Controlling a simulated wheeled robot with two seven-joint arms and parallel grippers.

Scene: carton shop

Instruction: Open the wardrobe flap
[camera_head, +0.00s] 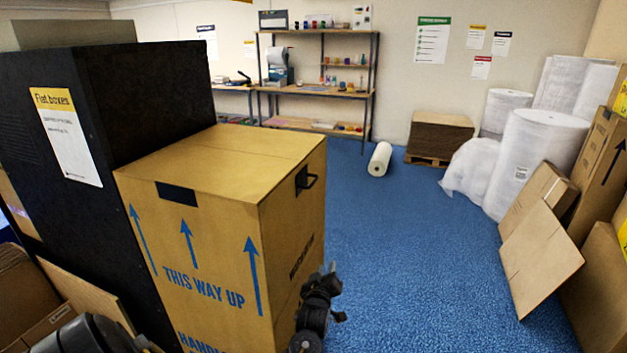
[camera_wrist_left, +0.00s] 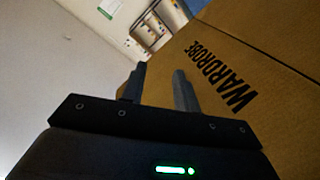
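The tall brown wardrobe carton (camera_head: 225,240) stands left of centre, with blue arrows and "THIS WAY UP" on its front. Its top (camera_head: 225,158) lies flat and looks closed, with a faint seam. A black patch (camera_head: 177,193) sits at the front upper edge, and a black handle (camera_head: 306,179) on the right face. My left gripper (camera_head: 332,290) is low beside that right face. In the left wrist view, my left gripper (camera_wrist_left: 160,88) has its fingers apart with nothing between them, near the carton side (camera_wrist_left: 250,95) reading "WARDROBE". Contact cannot be told. My right gripper is not in view.
A black "Flat boxes" rack (camera_head: 130,110) stands against the carton's left. Blue floor (camera_head: 400,260) is free to the right. A white roll (camera_head: 380,159) lies farther back. Leaning cardboard (camera_head: 540,260) and bubble-wrap rolls (camera_head: 535,160) line the right side. A shelf (camera_head: 318,90) stands behind.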

